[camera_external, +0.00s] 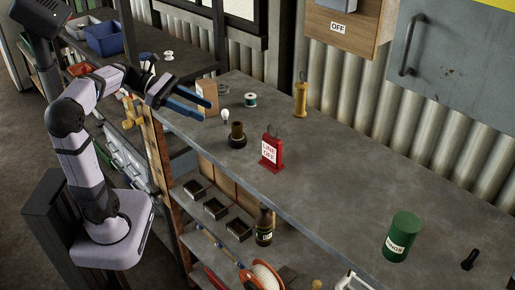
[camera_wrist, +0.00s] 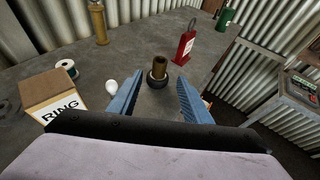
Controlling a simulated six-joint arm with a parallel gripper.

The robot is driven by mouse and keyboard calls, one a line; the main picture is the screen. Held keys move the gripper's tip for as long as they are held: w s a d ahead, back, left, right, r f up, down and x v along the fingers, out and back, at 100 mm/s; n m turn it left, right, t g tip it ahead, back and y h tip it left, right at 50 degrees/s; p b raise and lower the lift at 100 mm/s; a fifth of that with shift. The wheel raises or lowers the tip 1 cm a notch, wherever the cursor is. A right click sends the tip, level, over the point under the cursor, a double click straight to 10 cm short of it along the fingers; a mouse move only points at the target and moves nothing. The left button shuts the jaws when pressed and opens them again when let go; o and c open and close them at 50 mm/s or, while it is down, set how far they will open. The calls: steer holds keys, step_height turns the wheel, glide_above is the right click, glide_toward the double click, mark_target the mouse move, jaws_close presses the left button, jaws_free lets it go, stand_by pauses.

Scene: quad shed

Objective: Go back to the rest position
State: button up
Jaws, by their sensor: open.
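My gripper (camera_external: 190,104) has blue fingers and is held above the left end of the grey workbench (camera_external: 335,172), near its edge. In the wrist view my gripper (camera_wrist: 160,98) is open, with nothing between its fingers. Beyond the fingertips a brass-coloured cylinder (camera_wrist: 158,66) stands upright in a black ring on the bench. The same brass cylinder (camera_external: 237,130) shows to the right of my gripper in the external view, apart from the fingers.
A cardboard box labelled RING (camera_wrist: 54,95), a light bulb (camera_external: 225,116) and a spool (camera_external: 250,100) are close to my gripper. A red LINE OFF block (camera_external: 271,152), yellow cylinder (camera_external: 300,98) and green can (camera_external: 401,237) stand further right. The bench middle is clear.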

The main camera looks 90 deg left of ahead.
steer(key=shift+s+a+r, duration=0.1)
steer(key=shift+s+r, duration=0.15)
steer(key=shift+s, duration=0.4)
steer(key=w+d+f+m+g+h+p, duration=0.2)
steer(key=w+d+f+m+g+p, duration=0.15)
steer(key=d+m, duration=0.4)
steer(key=w+d+f+m+g+h+p, duration=0.25)
steer(key=d+f+m, duration=0.2)
steer(key=d, duration=0.65)
steer(key=s+d+f+m+g+y+b, duration=0.2)
steer(key=s+f+m, duration=0.1)
steer(key=f+m, duration=0.4)
steer(key=s+d+f+m+g+y+b, duration=0.2)
steer(key=f+m+g, duration=0.1)
steer(key=f+m, duration=0.4)
steer(key=s+d+f+m+g+y+b, duration=0.2)
steer(key=f+m, duration=0.5)
steer(key=f, duration=0.4)
steer(key=shift+s+d+m+y, duration=0.15)
steer(key=shift+s+m+y, duration=0.35)
steer(key=shift+s, duration=0.35)
